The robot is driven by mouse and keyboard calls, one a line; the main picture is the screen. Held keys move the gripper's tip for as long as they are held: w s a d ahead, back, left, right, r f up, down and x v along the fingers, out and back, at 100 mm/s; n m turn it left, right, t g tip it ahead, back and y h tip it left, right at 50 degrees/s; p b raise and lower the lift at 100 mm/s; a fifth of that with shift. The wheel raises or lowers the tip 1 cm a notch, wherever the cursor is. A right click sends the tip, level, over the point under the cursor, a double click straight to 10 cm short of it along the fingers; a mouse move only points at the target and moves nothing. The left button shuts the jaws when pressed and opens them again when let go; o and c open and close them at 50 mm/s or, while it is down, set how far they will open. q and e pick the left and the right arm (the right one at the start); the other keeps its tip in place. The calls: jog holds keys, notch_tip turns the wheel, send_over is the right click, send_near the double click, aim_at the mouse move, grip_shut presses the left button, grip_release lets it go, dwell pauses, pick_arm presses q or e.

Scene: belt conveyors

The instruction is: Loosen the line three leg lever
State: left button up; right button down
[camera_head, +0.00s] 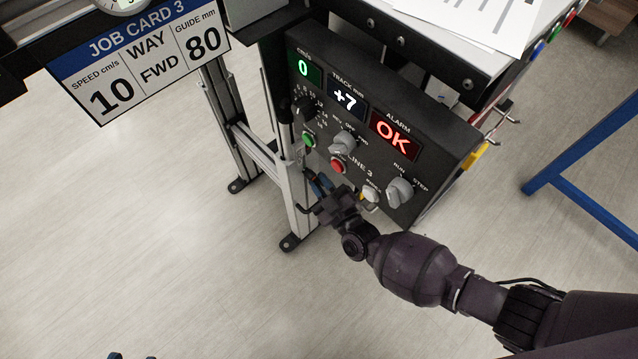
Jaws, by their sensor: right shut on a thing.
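The line 3 control box (350,130) hangs on the conveyor frame, above and beside an aluminium leg (289,190). My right gripper (317,184) reaches in from the lower right to this leg, just below the box. Its blue-tipped fingers are shut on the leg lever, which is mostly hidden by the fingers and wrist. I cannot tell the lever's angle. Two dark fingertips of my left gripper (132,356) just show at the bottom edge, apart, with floor between them.
The box displays read 0, +7 and OK; knobs and buttons sit close above my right gripper. The job card (145,55) reads 10, FWD and 80. A blue frame (580,150) stands at the right. Open floor lies at the left.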

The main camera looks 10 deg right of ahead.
jog(key=shift+w+d+r+n, duration=0.15)
jog(key=shift+w+r+n, duration=0.1)
jog(key=shift+n, duration=0.65)
jog(key=c, duration=1.1)
grip_release()
jog(key=shift+s+f, duration=0.1)
